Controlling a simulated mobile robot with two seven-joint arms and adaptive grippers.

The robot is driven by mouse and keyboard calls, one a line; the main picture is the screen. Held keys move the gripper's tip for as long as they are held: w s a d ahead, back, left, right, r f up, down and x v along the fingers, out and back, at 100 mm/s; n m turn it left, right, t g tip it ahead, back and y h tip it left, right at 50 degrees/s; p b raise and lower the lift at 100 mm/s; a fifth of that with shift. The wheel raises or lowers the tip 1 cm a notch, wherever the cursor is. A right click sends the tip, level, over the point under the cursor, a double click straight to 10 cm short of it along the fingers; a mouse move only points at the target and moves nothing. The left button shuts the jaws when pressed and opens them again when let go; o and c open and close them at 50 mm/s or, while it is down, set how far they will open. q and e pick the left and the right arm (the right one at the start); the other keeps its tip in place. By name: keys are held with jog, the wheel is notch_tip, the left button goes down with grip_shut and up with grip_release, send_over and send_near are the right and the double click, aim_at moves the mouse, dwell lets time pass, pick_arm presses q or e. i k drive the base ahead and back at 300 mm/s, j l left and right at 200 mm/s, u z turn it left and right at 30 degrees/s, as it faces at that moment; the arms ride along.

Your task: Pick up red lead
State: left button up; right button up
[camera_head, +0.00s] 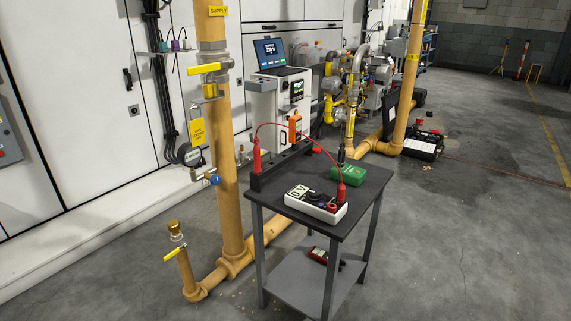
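The red lead (296,124) arches over the small dark cart (359,211). Its red probe handle (257,156) stands upright at the left end of a black rack (283,164) along the cart's back-left edge. Its other end, a red plug (341,192), stands upright at the right end of the white meter (313,206), which has a dark dial and a display. Neither of my grippers shows in the head view.
A red item (320,256) lies on the lower shelf. A yellow supply pipe (228,170) rises left of the cart; open floor lies right.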

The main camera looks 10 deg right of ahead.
aim_at(258, 170)
jog(key=i+j+z, duration=0.15)
jog(key=i+j, duration=0.55)
jog(key=i, duration=0.15)
